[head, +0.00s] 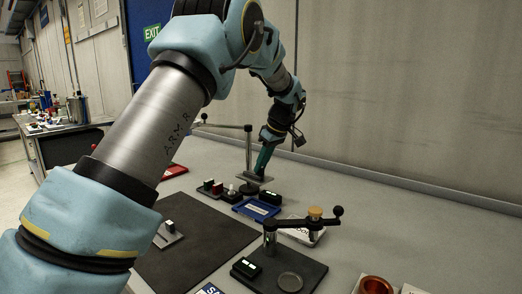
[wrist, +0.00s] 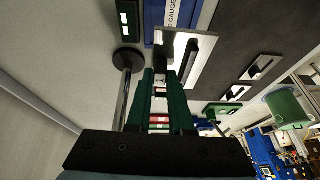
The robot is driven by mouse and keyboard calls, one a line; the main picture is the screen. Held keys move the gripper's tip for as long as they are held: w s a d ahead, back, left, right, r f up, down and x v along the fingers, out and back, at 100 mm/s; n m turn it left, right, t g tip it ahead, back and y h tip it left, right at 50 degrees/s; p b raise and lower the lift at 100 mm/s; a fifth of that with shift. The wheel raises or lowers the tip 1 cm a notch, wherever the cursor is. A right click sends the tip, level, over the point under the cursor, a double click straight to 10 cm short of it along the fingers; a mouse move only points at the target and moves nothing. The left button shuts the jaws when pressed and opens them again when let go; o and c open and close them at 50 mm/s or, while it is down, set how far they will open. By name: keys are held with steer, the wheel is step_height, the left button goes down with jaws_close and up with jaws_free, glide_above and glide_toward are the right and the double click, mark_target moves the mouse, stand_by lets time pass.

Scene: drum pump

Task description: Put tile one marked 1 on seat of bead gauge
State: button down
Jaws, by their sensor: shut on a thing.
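I cannot make out the gauge's seat clearly.
A thin upright post (head: 248,150) with a side arm stands close by my gripper. A dark mat (head: 200,260) carries another grey plate (head: 166,241). A black base with a lever and wooden knob (head: 315,212) stands in front.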

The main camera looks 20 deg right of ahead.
mark_target(265, 176)
step_height(265, 176, down, 2)
steer(key=p, duration=0.4)
steer(key=shift+d, duration=0.1)
steer(key=shift+s+f+p, duration=0.1)
steer(key=shift+f+p, duration=0.4)
steer(key=shift+f, duration=0.45)
steer(key=shift+f+h+b, duration=0.3)
steer(key=shift+f+b, duration=0.3)
steer(key=shift+f, duration=0.75)
steer(key=shift+b, duration=0.35)
steer(key=shift+f+b, duration=0.6)
steer(key=shift+f, duration=0.1)
steer(key=shift+f+b, duration=1.3)
steer(key=shift+b, duration=0.05)
stand_by(0.3)
stand_by(0.5)
steer(key=shift+c, duration=2.3)
jaws_free()
steer(key=shift+f, duration=0.1)
